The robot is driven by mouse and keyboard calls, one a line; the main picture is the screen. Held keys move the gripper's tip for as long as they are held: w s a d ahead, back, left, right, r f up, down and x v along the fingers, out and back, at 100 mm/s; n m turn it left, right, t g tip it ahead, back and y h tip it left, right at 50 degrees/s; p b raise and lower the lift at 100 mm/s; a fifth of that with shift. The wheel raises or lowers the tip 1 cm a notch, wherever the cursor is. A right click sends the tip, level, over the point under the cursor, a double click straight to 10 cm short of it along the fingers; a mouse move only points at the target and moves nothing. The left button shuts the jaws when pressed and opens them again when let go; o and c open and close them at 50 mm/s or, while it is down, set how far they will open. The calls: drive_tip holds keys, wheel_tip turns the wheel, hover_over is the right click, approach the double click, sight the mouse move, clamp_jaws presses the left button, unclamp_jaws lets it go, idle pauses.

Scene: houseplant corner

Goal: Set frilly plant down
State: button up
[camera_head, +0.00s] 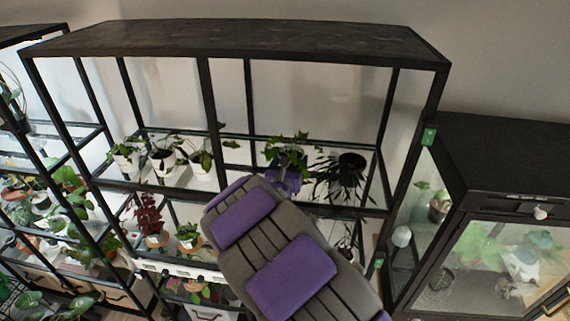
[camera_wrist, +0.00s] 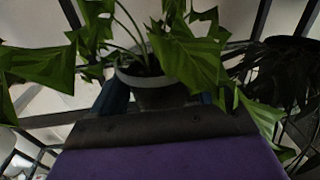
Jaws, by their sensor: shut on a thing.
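The frilly plant (camera_wrist: 190,50) has broad, lobed green leaves and a dark pot with a grey rim (camera_wrist: 135,80). My gripper (camera_wrist: 157,98) is shut on the pot, with a finger at each side of it. In the head view the same plant (camera_head: 287,150) shows past the end of my arm, at the upper glass shelf of the black shelving unit (camera_head: 250,40). My gripper (camera_head: 284,181) is partly hidden there behind my purple and grey arm. The pot's underside is hidden, so I cannot tell whether it touches the shelf.
A dark-leaved plant (camera_head: 345,175) stands close to the right. Several potted plants in white pots (camera_head: 163,161) stand on the shelf's left part. A dark upright (camera_head: 207,100) and the unit's top bound the space. A black glass cabinet (camera_head: 500,160) stands at right.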

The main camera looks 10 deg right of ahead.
drive_tip(key=shift+w+d+r, duration=0.15)
drive_tip(key=shift+w+d, duration=0.15)
drive_tip(key=shift+d, duration=0.1)
drive_tip(key=shift+d+f, duration=0.2)
drive_tip(key=shift+f+b, duration=0.65)
drive_tip(key=shift+b, duration=0.15)
drive_tip(key=shift+a+f+b, duration=0.45)
drive_tip(key=shift+a+f, duration=0.3)
drive_tip(key=shift+a, duration=0.15)
drive_tip(key=shift+d, duration=0.75)
drive_tip(key=shift+f, duration=0.1)
